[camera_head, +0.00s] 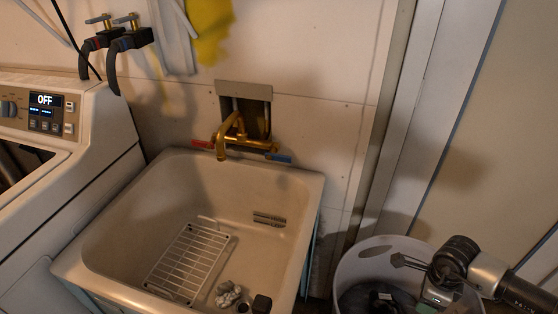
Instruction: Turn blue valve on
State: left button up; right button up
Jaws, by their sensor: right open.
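The blue valve (279,157) is a small blue lever on the right side of the brass faucet (232,138), at the back edge of the sink. It points outward to the right. A matching red valve (202,144) sits on the faucet's left side. My right gripper (399,261) comes in from the lower right, over the grey bin, with its fingers pointing left. It is open and empty, well apart from the blue valve. My left gripper is not in this view.
The utility sink (312,186) holds a white wire rack (190,262) and small items near its front. A grey bin (345,270) stands right of it. A washer (75,165) stands at left. A wall and door frame (400,150) bound the right side.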

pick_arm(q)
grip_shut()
pick_arm(e)
jog(key=a+r+m+t+y, duration=0.15)
jog(key=a+y, duration=0.35)
jog(key=a, duration=0.5)
jog(key=a+r+m+t+y, duration=0.1)
jog(key=a+m+t+y, duration=0.15)
jog(key=a+y, duration=0.55)
jog(key=w+a+r+m+t, duration=0.55)
jog(key=m+t, duration=0.35)
jog(key=m, duration=0.5)
jog(key=s+d+f+m+g+h, duration=0.1)
jog(key=s+d+f+m+h, duration=0.2)
jog(key=d+f+m+h, duration=0.55)
jog(key=s+d+f+m+g+h, duration=0.1)
jog(key=s+d+f+m+h, duration=0.15)
jog(key=m+h, duration=0.7)
jog(key=s+d+f+m+g+y, duration=0.1)
jog(key=s+f+m+g+y, duration=0.4)
jog(key=s+f, duration=2.8)
notch_tip(320, 180, down, 3)
jog(key=m+g, duration=0.4)
jog(key=g, duration=0.1)
jog(key=shift+s+d+r, duration=0.15)
jog(key=shift+d, duration=0.05)
